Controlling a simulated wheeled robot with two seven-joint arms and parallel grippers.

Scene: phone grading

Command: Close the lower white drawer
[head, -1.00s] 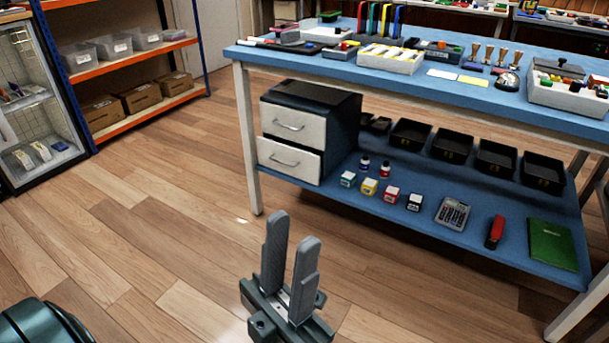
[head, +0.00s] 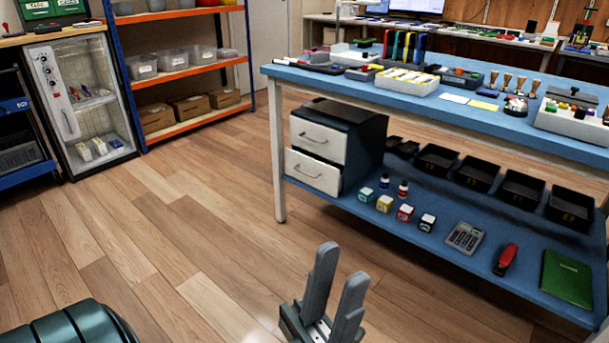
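The lower white drawer (head: 312,172) is the bottom one of two in a small black cabinet (head: 366,140). Its front stands slightly forward of the upper white drawer (head: 318,138), so it looks a little open. It has a thin metal handle. The cabinet stands on the blue lower shelf of the workbench, at its left end. My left gripper (head: 342,263) is at the bottom middle, in front of the bench and well apart from the drawer. Its two grey fingers are spread with nothing between them. My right gripper is out of view.
The blue workbench (head: 390,95) has a white leg (head: 277,160) just left of the cabinet. The wooden floor (head: 190,235) left of the bench is clear.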

